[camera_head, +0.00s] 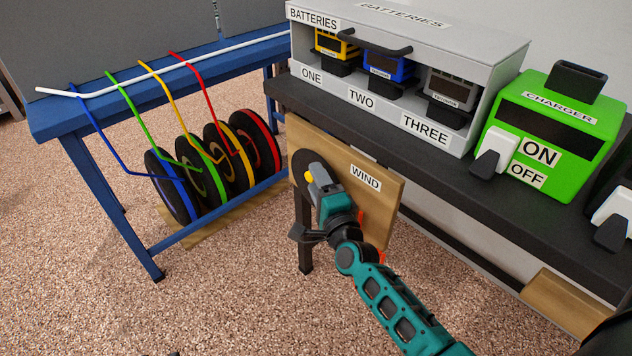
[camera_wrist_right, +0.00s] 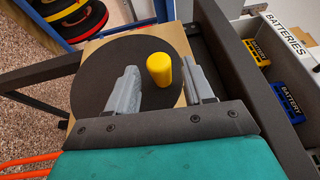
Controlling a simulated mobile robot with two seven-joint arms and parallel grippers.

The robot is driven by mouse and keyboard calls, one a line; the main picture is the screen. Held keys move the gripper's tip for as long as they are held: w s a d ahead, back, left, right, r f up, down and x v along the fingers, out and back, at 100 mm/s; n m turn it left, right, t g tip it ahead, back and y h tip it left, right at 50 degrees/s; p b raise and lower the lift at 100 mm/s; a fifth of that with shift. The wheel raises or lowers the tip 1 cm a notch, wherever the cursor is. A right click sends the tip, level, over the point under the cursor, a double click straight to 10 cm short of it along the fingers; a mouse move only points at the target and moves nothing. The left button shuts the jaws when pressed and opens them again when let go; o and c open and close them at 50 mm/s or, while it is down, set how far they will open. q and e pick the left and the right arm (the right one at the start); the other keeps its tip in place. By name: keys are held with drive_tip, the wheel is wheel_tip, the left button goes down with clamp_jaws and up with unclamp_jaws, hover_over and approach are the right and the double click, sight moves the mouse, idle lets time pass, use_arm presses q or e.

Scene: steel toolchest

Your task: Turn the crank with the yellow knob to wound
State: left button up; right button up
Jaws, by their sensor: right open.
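The yellow knob (camera_wrist_right: 160,69) stands on a dark round crank disc (camera_wrist_right: 92,88) in the right wrist view. The disc is mounted on a wooden board labelled WIND (camera_head: 378,190). In the head view, the knob (camera_head: 309,177) shows just past my right gripper's tip, and the disc (camera_head: 303,160) is partly hidden by the gripper. My right gripper (camera_wrist_right: 162,88) is open, with one grey finger on each side of the knob in the wrist view. I cannot tell whether either finger touches it. My left gripper is not in view.
A blue rack (camera_head: 140,95) with several coloured cable reels stands at left. A dark bench (camera_head: 440,155) above the board carries a grey batteries box (camera_head: 480,60) and a green charger (camera_head: 545,135). A dark leg (camera_head: 304,235) stands below the board. The speckled floor in front is open.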

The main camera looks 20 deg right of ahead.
drive_tip(key=shift+w, duration=0.6)
clamp_jaws()
idle(0.3)
